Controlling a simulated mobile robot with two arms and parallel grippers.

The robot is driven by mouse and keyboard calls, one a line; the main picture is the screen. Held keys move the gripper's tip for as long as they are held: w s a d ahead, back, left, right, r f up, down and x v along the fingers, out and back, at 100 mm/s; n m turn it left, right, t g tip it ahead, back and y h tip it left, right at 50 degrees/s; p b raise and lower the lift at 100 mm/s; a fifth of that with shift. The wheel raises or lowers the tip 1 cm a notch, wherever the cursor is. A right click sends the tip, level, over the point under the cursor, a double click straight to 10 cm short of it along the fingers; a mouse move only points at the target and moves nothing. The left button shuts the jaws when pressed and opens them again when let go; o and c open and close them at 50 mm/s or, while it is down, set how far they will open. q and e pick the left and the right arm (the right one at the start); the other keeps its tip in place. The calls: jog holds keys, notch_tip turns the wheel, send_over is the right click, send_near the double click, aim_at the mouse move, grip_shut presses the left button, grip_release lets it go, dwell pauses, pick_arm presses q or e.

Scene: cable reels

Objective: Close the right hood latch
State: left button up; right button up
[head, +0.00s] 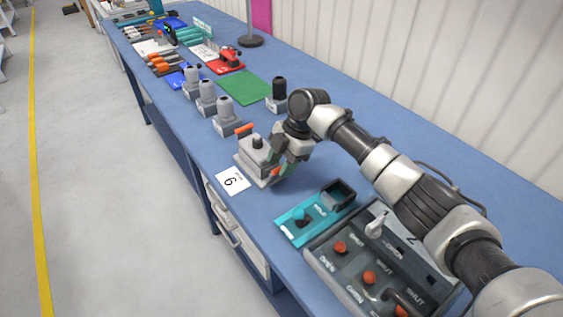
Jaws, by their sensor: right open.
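A grey connector housing (250,163) with a dark knob-like top stands on the blue bench behind a white card marked 6. An orange lever (244,128) sticks out at its far side, raised and roughly level. A second orange piece (275,171) shows low on its near right side, partly hidden by my gripper. My right gripper (279,158) is open at the right side of the housing, its fingers pointing down close to this orange piece. I cannot tell whether they touch it. My left gripper is out of view.
A teal fixture (313,212) and a grey panel with orange knobs (340,273) lie nearer on the bench (472,186). Several grey connectors, a black-topped one (279,92) and a green mat (245,89) stand farther along. A ribbed wall runs behind.

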jog(key=shift+s+d+r, duration=0.1)
jog(key=shift+d+r, duration=0.1)
jog(key=shift+r, duration=0.15)
jog(key=b+v, duration=0.2)
jog(key=v, duration=0.8)
